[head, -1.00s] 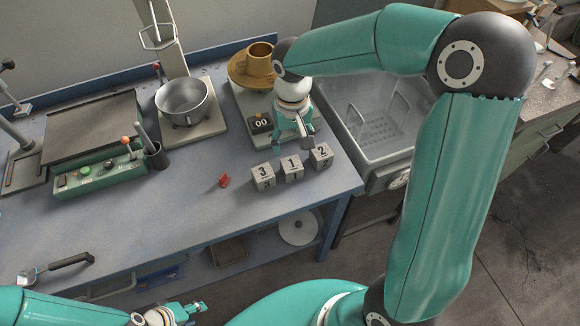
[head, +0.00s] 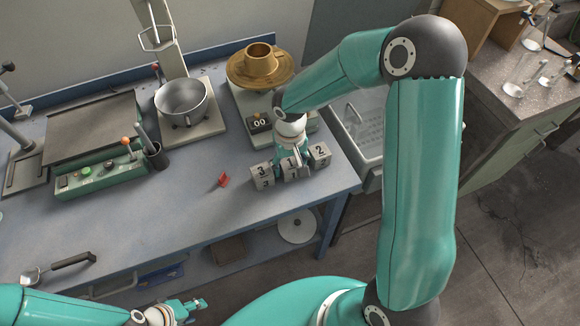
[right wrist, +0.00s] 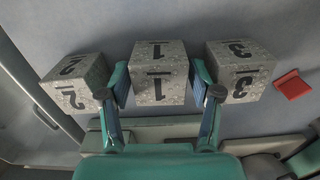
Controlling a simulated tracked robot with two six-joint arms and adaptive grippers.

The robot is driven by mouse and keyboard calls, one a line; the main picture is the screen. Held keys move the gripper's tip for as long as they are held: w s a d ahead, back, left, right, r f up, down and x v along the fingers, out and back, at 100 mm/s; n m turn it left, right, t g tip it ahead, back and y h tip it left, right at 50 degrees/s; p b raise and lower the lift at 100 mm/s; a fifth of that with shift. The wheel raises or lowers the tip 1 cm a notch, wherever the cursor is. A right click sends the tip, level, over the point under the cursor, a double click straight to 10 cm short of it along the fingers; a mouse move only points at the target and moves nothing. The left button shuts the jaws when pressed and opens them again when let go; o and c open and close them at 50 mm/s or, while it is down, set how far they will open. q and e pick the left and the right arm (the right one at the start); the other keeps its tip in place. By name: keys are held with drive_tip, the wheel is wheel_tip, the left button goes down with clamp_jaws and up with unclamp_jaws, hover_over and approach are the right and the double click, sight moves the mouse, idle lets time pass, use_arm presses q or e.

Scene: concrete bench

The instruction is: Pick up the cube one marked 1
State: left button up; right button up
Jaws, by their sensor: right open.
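The cube marked 1 (right wrist: 158,72) is grey and speckled and sits between the cubes marked 3 (head: 262,176) and 2 (head: 320,155) on the blue bench. In the head view cube 1 (head: 291,172) is partly covered by my right gripper (head: 289,166). In the right wrist view the open fingers of my right gripper (right wrist: 163,95) stand on either side of cube 1, one in each gap to its neighbours. Whether they touch it is unclear. My left gripper (head: 186,309) is low at the bottom left, away from the cubes; its finger state is too small to tell.
A small red block (head: 223,179) lies left of cube 3. Behind the cubes is a scale (head: 259,123) with a brass dish (head: 262,70). A metal pot (head: 183,101) stands further left. The bench's right edge is close to cube 2.

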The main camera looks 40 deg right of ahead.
drive_tip(key=shift+c, duration=0.3)
drive_tip(key=c, duration=1.1)
drive_tip(key=shift+w+r, duration=0.1)
drive_tip(key=shift+r, duration=0.1)
